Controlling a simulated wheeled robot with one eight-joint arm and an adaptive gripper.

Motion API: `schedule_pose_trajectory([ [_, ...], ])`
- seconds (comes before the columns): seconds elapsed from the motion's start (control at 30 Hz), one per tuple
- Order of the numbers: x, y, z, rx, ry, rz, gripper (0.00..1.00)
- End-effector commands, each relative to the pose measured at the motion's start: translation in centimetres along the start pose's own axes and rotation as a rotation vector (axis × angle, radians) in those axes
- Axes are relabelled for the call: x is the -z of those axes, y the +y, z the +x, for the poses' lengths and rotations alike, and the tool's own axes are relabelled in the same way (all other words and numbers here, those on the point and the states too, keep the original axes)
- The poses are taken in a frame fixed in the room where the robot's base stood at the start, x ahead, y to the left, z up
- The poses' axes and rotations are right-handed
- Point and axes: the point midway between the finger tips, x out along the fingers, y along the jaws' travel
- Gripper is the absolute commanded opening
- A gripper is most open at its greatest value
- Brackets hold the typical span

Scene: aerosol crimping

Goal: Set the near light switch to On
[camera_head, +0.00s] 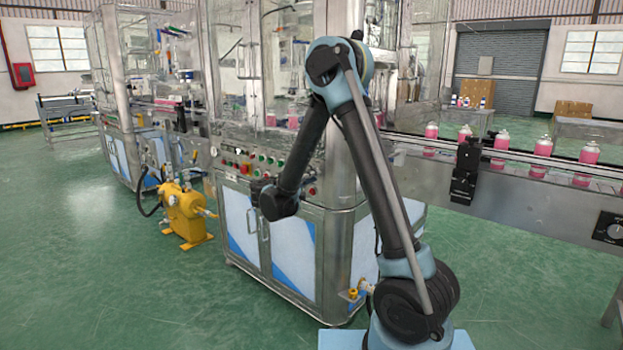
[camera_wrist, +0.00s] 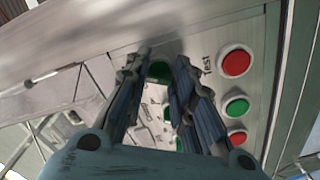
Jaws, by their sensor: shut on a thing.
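The near machine's control panel (camera_head: 262,165) carries a row of round knobs and buttons. In the head view my gripper (camera_head: 258,186) is small and dark in front of this panel. In the wrist view the two fingers of my gripper (camera_wrist: 162,62) reach the panel and are closed around a green switch knob (camera_wrist: 158,71). The knob shows between the fingertips, and the fingers hide its sides. I cannot read its setting or its label, so I cannot tell whether it is the near light switch.
In the wrist view, a red button (camera_wrist: 235,62) marked Test, a green button (camera_wrist: 236,106) and a smaller red button (camera_wrist: 237,137) sit right of the fingers. A yellow pump (camera_head: 187,215) stands left of the cabinet. A conveyor with pink cans (camera_head: 465,141) runs right.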

Motion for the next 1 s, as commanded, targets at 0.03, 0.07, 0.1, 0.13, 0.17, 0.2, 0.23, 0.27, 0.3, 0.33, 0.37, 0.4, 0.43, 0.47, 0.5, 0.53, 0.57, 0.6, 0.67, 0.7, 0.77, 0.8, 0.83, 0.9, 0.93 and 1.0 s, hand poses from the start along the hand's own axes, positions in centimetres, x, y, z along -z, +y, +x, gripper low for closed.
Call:
schedule_pose_trajectory([
  [0.03, 0.0, -0.1, 0.0, 0.004, -0.001, 0.000, 0.00],
  [0.07, 0.0, -0.1, 0.0, 0.004, -0.001, 0.000, 0.00],
  [0.1, 0.0, -0.1, 0.0, 0.004, -0.001, 0.000, 0.00],
  [0.13, 0.0, -0.1, 0.0, 0.004, 0.000, 0.000, 0.30],
  [0.17, 0.0, -0.1, 0.0, 0.004, 0.000, 0.000, 0.37],
  [0.2, 0.0, -0.1, 0.0, 0.003, 0.000, 0.000, 0.43],
  [0.23, 0.0, -0.1, 0.0, 0.003, 0.000, 0.000, 0.43],
  [0.27, 0.0, -0.1, 0.0, 0.003, 0.000, 0.000, 0.43],
  [0.3, 0.0, -0.1, 0.0, 0.002, 0.000, 0.000, 0.43],
  [0.33, 0.0, -0.1, 0.0, 0.002, 0.000, 0.000, 0.43],
  [0.37, 0.0, -0.1, 0.0, 0.002, 0.000, -0.001, 0.43],
  [0.4, 0.0, -0.1, 0.0, 0.001, 0.000, -0.001, 0.43],
  [0.43, 0.0, -0.1, 0.0, 0.001, 0.000, -0.001, 0.43],
  [0.47, 0.0, 0.0, 0.0, 0.001, 0.000, -0.001, 0.43],
  [0.5, 0.0, 0.0, 0.0, 0.001, 0.000, -0.001, 0.43],
  [0.53, 0.0, 0.0, -0.1, 0.001, 0.001, -0.001, 0.43],
  [0.57, 0.0, 0.0, -0.2, 0.001, 0.001, -0.001, 0.43],
  [0.6, 0.1, 0.0, -0.4, 0.001, 0.001, -0.001, 0.43],
  [0.67, 0.1, -0.1, -0.8, 0.002, 0.002, -0.001, 0.43],
  [0.7, 0.1, -0.1, -1.3, 0.002, 0.003, -0.001, 0.43],
  [0.77, 0.1, -0.1, -2.1, 0.002, 0.003, -0.001, 0.43],
  [0.8, 0.1, -0.1, -2.7, 0.002, 0.003, -0.001, 0.43],
  [0.83, 0.1, -0.1, -3.2, 0.003, 0.004, -0.001, 0.43],
  [0.9, 0.1, -0.1, -4.5, 0.003, 0.004, -0.001, 0.43],
  [0.93, 0.1, -0.1, -5.1, 0.003, 0.004, -0.001, 0.43],
  [1.0, 0.1, -0.1, -6.3, 0.003, 0.004, -0.001, 0.43],
])
